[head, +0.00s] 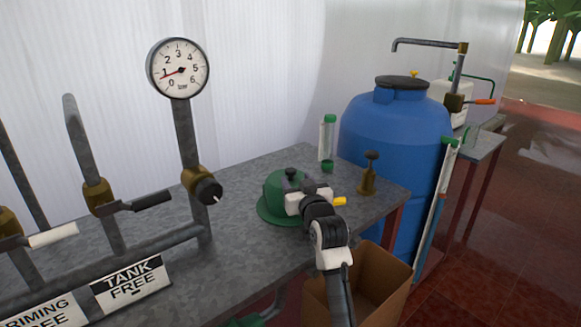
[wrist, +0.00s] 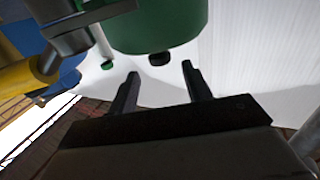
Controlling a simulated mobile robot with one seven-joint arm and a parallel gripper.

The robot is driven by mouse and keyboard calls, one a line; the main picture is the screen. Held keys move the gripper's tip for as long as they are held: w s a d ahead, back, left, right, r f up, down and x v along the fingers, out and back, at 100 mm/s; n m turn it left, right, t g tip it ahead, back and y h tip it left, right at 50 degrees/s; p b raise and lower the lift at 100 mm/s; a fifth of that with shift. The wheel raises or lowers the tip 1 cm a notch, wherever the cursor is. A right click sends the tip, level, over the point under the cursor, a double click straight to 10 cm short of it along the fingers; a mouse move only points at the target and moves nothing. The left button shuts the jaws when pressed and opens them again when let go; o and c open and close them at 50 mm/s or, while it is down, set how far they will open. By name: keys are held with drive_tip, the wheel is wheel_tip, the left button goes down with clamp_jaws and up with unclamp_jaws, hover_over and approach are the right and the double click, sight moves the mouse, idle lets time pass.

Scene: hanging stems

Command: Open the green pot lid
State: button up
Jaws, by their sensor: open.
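The green pot (head: 275,205) stands on the grey bench, with a wider green base around it. A small black knob (head: 291,172) sits on its top. The pot is partly hidden by my gripper (head: 299,190), which is in front of it near its upper right. In the wrist view, the green pot (wrist: 160,25) hangs in from the top, upside down, with its black knob (wrist: 159,59) at its lower edge. My gripper (wrist: 159,72) is open and empty, its two dark fingertips on either side of the knob in the picture. I cannot tell whether they touch it.
A brass fitting with a dark top (head: 368,175) and a clear tube with a green cap (head: 327,140) stand near the pot. A blue tank (head: 395,135) is behind. A cardboard box (head: 385,280) is below the bench (head: 240,240). A gauge post (head: 184,130) stands left.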

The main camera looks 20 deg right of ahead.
sight(292, 174)
drive_tip(key=shift+w+d+p, duration=0.1)
drive_tip(key=shift+w+p, duration=0.6)
drive_tip(key=shift+w, duration=2.5)
clamp_jaws()
